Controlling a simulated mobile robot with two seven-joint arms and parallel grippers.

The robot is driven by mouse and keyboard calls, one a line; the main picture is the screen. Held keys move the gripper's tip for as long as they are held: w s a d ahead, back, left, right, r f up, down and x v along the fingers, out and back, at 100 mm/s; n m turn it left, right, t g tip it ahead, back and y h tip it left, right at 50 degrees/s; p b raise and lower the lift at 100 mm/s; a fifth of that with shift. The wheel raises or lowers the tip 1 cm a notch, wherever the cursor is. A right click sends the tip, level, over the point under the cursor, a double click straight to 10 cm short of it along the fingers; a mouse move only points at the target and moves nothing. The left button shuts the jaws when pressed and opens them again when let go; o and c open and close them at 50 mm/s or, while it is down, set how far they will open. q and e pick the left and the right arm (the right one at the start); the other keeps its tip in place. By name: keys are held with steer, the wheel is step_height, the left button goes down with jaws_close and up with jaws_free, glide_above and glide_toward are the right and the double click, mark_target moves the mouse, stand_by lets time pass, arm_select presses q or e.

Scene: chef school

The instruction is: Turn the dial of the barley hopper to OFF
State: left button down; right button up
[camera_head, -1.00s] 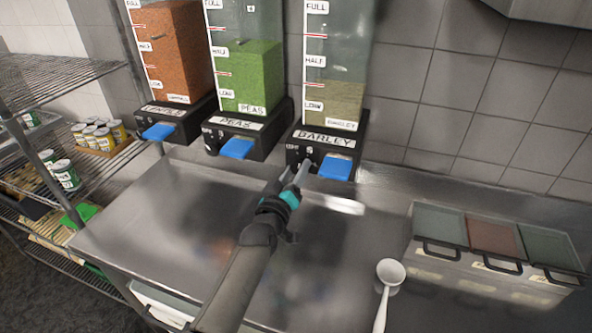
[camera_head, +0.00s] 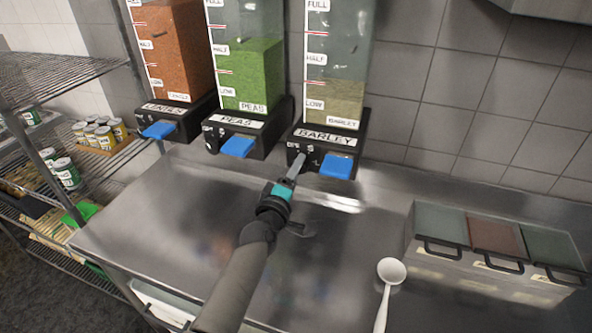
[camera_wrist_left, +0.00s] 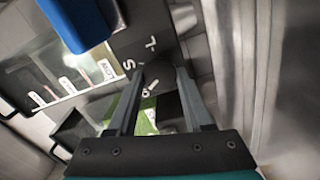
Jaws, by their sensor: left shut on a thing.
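The barley hopper (camera_head: 337,101) is a clear bin with a little grain at the bottom, on a black base labelled BARLEY (camera_head: 325,139) with a blue lever (camera_head: 336,166). My left gripper (camera_head: 297,168) reaches the front of that base, left of the blue lever, and is shut on the dial. In the left wrist view my gripper's fingers (camera_wrist_left: 158,76) straddle the dial area, with white letters on the black face (camera_wrist_left: 146,40) around it. The dial is mostly hidden by the fingers, and its setting cannot be read. My right gripper is not in view.
The peas hopper (camera_head: 247,75) and lentils hopper (camera_head: 176,50) stand to the left, each with a blue lever. Below is a mostly clear steel counter (camera_head: 180,215). A white ladle (camera_head: 391,271) and lidded bins (camera_head: 495,255) are at the right.

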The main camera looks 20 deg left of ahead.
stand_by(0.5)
arm_select(q)
steer(key=shift+c, duration=1.5)
jaws_free()
steer(key=s, duration=1.5)
steer(key=shift+s+a, duration=0.15)
steer(key=shift+a, duration=0.1)
